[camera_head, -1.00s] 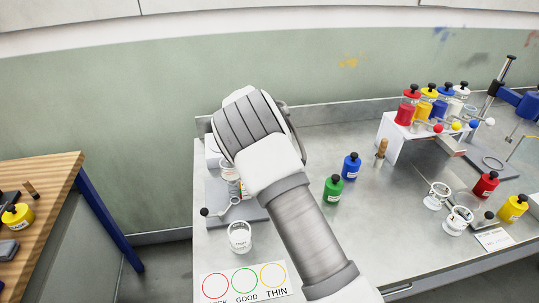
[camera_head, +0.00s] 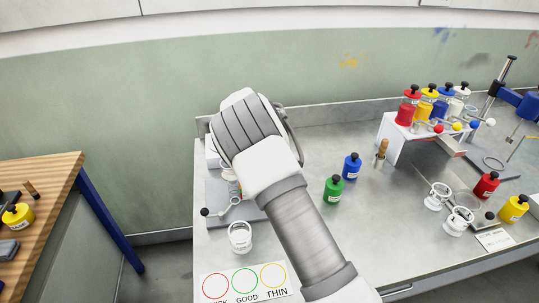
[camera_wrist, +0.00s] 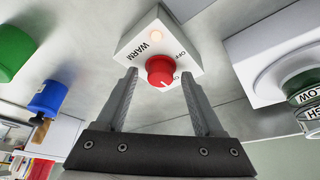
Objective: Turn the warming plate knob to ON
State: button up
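The red warming plate knob (camera_wrist: 160,70) sits on a white box (camera_wrist: 138,52) marked WARM, with OFF and ON lettering beside the knob. A short white mark shows on the knob's lower edge in the wrist view, toward the ON side. A pale orange lamp (camera_wrist: 155,34) is on the same box. My gripper (camera_wrist: 159,76) is open, with one finger on each side of the knob. A small gap seems to show on both sides; contact is hard to tell. In the head view my arm hides the knob and fingers.
Green (camera_head: 333,189) and blue (camera_head: 351,166) bottles stand right of my arm. A clear cup (camera_head: 240,237) and a THICK/GOOD/THIN card (camera_head: 245,282) lie in front. A white device with a green part (camera_wrist: 291,75) is near my right finger.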

jog(key=shift+r, duration=0.1)
jog(key=v, duration=1.7)
jog(key=shift+s+r, duration=0.1)
jog(key=shift+s, duration=0.05)
jog(key=s+d+r+n+y, duration=0.1)
jog(key=s+d+r+y, duration=0.1)
jog(key=s+d+r, duration=0.45)
jog(key=s+d+r+n+y, duration=0.1)
jog(key=s+d+r, duration=0.3)
jog(key=s+d, duration=0.45)
jog(key=s+d+n+t, duration=0.1)
jog(key=s+n, duration=0.1)
jog(key=s, duration=0.9)
jog(key=s+d+f+n+t, duration=0.1)
jog(key=s+d+n, duration=0.1)
jog(key=s, duration=0.9)
jog(key=shift+f+n, duration=0.3)
jog(key=shift+n, duration=0.1)
